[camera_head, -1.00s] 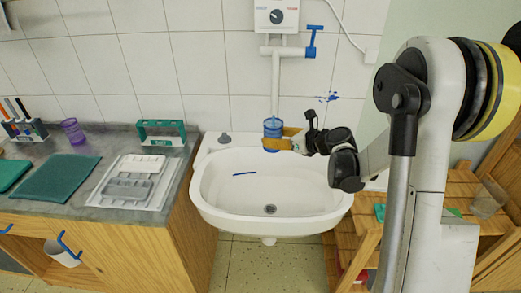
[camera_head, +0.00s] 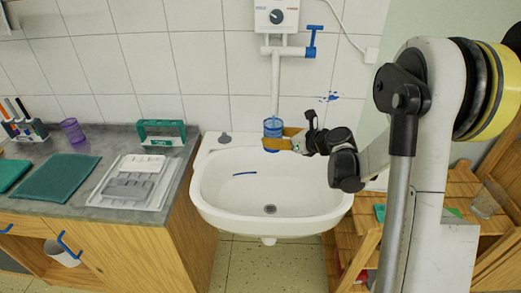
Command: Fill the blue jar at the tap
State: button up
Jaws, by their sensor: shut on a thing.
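The blue jar (camera_head: 272,129) is upright, just below the lower end of the white tap pipe (camera_head: 276,80), over the back of the white sink (camera_head: 225,185). My gripper (camera_head: 283,139) reaches in from the right and is shut on the jar, with its orange fingers at the jar's side. The tap's blue handle (camera_head: 312,40) stands at the right end of the pipe's crosspiece. The jar looks see-through with a darker blue lower part; I cannot make out a water level. I cannot tell whether water runs from the pipe.
A worktop (camera_head: 120,145) on the left holds a purple cup (camera_head: 72,131), a green rack (camera_head: 161,133), a pale tray (camera_head: 110,197) and a teal mat (camera_head: 58,178). A wooden shelf (camera_head: 350,235) stands right of the sink. A blue streak (camera_head: 244,173) marks the basin.

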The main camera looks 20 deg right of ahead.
dwell(0.5)
jog(key=s+a, duration=0.5)
jog(key=shift+a+b, duration=0.35)
jog(key=shift+b, duration=0.1)
dwell(0.5)
jog(key=s+a, duration=0.4)
jog(key=a, duration=0.1)
jog(key=shift+s+b, duration=0.25)
jog(key=shift+b, duration=0.1)
jog(key=shift+a, duration=0.1)
